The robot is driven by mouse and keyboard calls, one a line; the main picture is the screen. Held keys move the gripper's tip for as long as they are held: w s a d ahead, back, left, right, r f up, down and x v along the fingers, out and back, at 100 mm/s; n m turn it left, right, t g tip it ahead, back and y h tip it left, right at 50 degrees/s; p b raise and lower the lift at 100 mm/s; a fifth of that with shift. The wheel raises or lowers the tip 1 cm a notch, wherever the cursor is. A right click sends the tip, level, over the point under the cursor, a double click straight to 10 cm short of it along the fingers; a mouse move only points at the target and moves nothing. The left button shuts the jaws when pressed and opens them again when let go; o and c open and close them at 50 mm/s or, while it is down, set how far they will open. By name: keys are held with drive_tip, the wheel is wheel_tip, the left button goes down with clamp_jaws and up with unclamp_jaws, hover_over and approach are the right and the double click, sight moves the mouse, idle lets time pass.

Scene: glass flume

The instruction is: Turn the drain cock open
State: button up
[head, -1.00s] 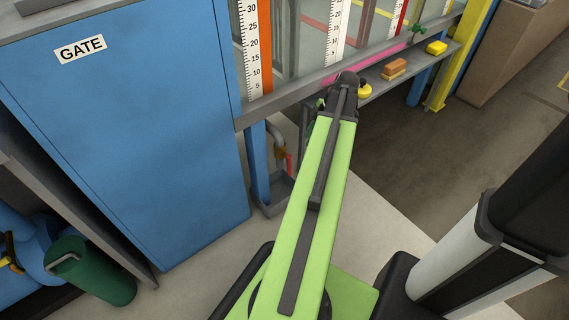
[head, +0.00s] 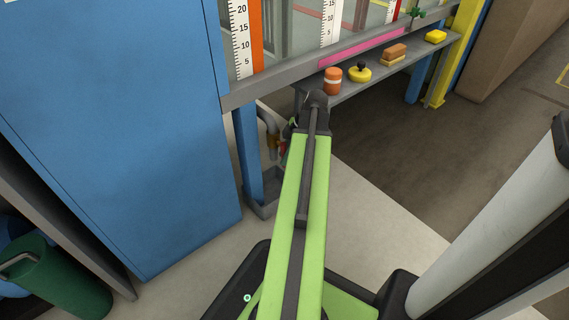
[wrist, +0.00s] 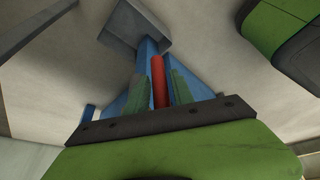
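The drain cock shows in the head view as a brass-coloured body (head: 272,145) at the lower end of a grey bent pipe, beside the blue leg under the flume. A bit of its red lever (head: 283,148) shows just left of my arm. In the wrist view a red bar (wrist: 158,82), which looks like that lever, stands between the two greenish fingers of my gripper (wrist: 160,88). The fingers are apart, and I see no clear grip on the bar.
A blue cabinet (head: 110,140) fills the left. The shelf holds an orange jar (head: 332,82), a yellow knobbed item (head: 360,72) and sponges.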

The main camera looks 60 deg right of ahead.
drive_tip(key=shift+w+f, duration=0.1)
drive_tip(key=shift+f, duration=0.1)
clamp_jaws()
drive_tip(key=shift+a, duration=0.1)
idle(1.3)
